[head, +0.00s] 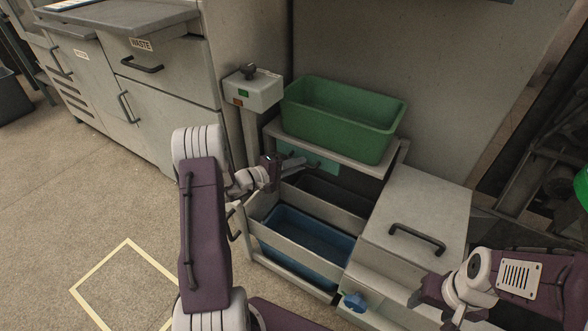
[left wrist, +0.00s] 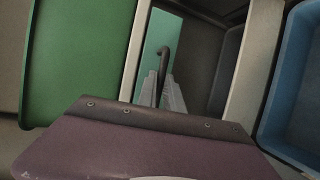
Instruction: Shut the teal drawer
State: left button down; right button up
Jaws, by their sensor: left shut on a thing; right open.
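The teal drawer's front (head: 322,160) shows under the shelf that holds the green bin. In the left wrist view a strip of the teal panel (left wrist: 160,32) shows with a dark curved handle (left wrist: 165,55) on it. My left gripper (head: 293,163) is at this panel, shut on the handle; its two grey fingers (left wrist: 163,92) reach to it. How far the drawer stands out is hard to tell. My right gripper (head: 420,296) is far off at the lower right, beside the grey cabinet, its fingers barely visible.
A green bin (head: 345,118) stands on the shelf above. Below, an open drawer (head: 300,262) holds a blue bin (head: 308,236). A grey cabinet (head: 425,205) with a dark handle stands to the right, a blue knob (head: 354,301) at its lower front. The floor at left is clear.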

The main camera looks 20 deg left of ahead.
pick_arm(q)
jog(key=c, duration=1.5)
grip_release()
jog(key=shift+w, duration=0.2)
jog(key=p+v, duration=0.3)
jog(key=v, duration=0.6)
jog(key=shift+d, duration=0.1)
